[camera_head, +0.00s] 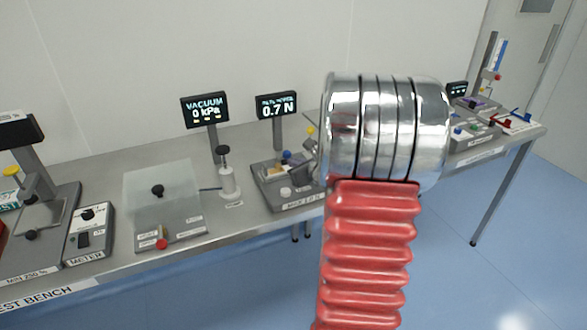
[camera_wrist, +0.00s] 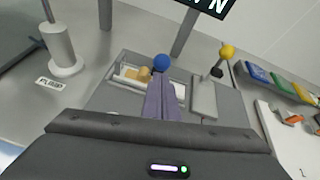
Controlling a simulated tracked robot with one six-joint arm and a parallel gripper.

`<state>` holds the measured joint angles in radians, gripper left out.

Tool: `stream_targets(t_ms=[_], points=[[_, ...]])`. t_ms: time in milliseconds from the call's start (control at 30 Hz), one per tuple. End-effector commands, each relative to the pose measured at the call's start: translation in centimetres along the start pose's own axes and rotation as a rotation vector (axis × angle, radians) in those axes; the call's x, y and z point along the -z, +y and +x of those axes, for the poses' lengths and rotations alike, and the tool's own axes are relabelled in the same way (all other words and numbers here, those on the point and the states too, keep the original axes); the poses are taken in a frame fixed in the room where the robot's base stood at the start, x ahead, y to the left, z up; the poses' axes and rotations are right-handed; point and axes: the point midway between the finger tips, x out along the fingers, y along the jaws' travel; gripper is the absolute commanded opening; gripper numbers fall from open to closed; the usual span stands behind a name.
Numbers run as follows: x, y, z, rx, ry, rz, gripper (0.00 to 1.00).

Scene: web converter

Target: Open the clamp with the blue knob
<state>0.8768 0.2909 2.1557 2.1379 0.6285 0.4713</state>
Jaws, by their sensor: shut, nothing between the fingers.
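The blue knob (camera_wrist: 161,62) shows in the wrist view just beyond the tips of my gripper (camera_wrist: 161,80). In the head view the blue knob (camera_head: 287,155) is small, on the grey fixture (camera_head: 294,205) below the 0.7 N display. My gripper's fingers are shut together with nothing between them. They point at the knob; I cannot tell whether they touch it. The fingers hide much of the clamp under the knob. In the head view my arm covers most of the gripper and the fixture's right side.
A yellow knob (camera_wrist: 227,50) stands on a lever right of the blue one. The white pump (camera_wrist: 62,50) stands to the left. The 0.7 N display (camera_head: 276,105) rises behind the fixture. Coloured pieces (camera_wrist: 285,85) lie at the right. Bare bench separates pump and fixture.

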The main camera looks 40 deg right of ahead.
Motion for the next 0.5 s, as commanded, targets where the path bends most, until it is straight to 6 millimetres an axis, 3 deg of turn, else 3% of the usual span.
stream_targets(t_ms=[500], points=[[-5.3, -1.8, 1.2, 0.011, 0.000, 0.004, 0.00]])
